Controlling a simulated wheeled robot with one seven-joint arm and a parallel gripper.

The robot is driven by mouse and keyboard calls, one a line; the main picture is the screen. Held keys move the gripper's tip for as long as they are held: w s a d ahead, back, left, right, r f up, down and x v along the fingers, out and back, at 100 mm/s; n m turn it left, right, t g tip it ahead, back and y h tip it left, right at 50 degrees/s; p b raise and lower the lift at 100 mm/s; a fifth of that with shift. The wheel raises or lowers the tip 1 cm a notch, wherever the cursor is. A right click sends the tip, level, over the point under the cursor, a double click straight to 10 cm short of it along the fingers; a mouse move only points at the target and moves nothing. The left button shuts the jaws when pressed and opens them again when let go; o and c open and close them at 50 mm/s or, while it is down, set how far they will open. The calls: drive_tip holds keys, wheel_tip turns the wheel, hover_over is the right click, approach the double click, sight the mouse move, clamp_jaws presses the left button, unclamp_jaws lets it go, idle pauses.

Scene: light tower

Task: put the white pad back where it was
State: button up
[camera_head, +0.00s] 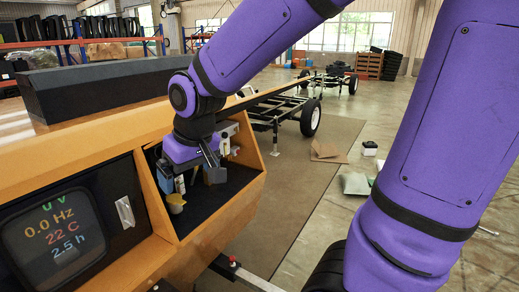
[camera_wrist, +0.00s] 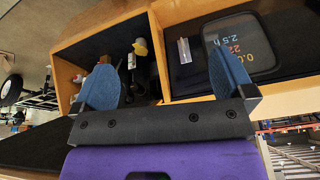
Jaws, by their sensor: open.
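A small white pad (camera_head: 125,212) is on the dark panel just right of the display, slightly tilted in the head view. It also shows in the wrist view (camera_wrist: 184,51), beyond the space between my fingers. My gripper (camera_head: 191,177) is at the open front of the compartment (camera_head: 222,195), to the right of the pad and above it in the head view. In the wrist view its two blue fingers (camera_wrist: 165,82) are wide apart, with nothing held between them. Whether the pad is fixed or only resting on the panel, I cannot tell.
The compartment holds a yellow-topped item (camera_head: 176,204), a white bottle-like item (camera_wrist: 131,62) and other small items, partly hidden by my gripper. A divider (camera_head: 153,195) separates it from the display (camera_head: 62,232). A dark block (camera_head: 100,85) lies on top of the wooden housing.

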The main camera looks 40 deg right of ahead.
drive_tip(key=s+d+r, duration=0.2)
drive_tip(key=s, duration=0.2)
drive_tip(key=s+d+r+t, duration=0.1)
drive_tip(key=s+d+r, duration=0.1)
drive_tip(key=s, duration=0.3)
drive_tip(key=s+d+r+m, duration=0.1)
drive_tip(key=s+d+r, duration=0.1)
drive_tip(key=s+r, duration=0.2)
drive_tip(key=shift+s+d+t+h, duration=0.3)
drive_tip(key=shift+s, duration=0.25)
